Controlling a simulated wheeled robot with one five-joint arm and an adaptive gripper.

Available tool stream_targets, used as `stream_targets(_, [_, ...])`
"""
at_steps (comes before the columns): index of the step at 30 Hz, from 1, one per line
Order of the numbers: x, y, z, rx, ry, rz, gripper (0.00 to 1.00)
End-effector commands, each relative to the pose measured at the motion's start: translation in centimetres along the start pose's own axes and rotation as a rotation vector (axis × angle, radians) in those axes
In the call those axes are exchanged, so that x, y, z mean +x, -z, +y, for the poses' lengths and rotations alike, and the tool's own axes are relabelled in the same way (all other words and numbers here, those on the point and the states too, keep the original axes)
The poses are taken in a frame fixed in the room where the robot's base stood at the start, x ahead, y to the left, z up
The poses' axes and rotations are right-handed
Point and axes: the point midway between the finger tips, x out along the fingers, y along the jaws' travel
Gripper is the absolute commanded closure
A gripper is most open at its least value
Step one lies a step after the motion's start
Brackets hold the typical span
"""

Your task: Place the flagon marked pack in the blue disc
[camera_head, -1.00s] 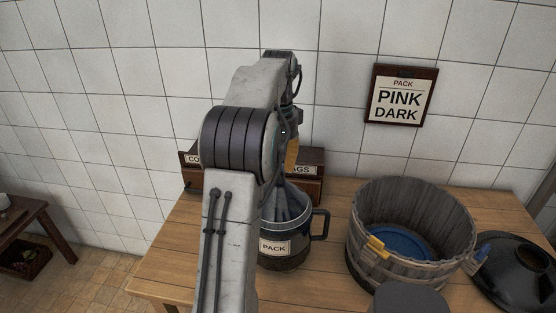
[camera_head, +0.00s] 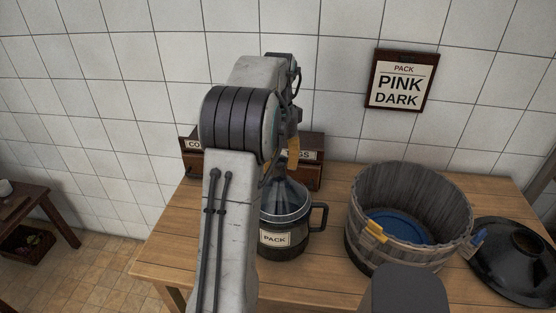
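The flagon marked PACK (camera_head: 275,239) is a dark jug with a pale label, a grey sloping top and a handle on its right. It stands upright on the wooden table, its left side hidden by my arm. The blue disc (camera_head: 398,229) lies inside the slatted wooden tub (camera_head: 436,190), right of the flagon. My gripper (camera_head: 291,150) is partly hidden behind my arm, near and above the flagon's top. A yellow-orange piece shows there. I cannot see clear fingertips or whether they touch the flagon.
A labelled wooden box (camera_head: 312,166) stands behind the flagon. A sign (camera_head: 401,81) reading PACK PINK DARK hangs on the wall.

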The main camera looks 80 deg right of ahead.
Motion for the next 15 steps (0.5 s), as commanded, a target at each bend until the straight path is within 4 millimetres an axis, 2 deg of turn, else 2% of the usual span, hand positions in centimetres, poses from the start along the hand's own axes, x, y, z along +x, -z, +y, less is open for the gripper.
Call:
stream_targets(10, [-0.2, 0.0, 0.0, 0.0, 0.0, 0.0, 0.49])
stream_targets(15, [-1.5, 0.1, -0.1, 0.0, 0.003, 0.001, 0.49])
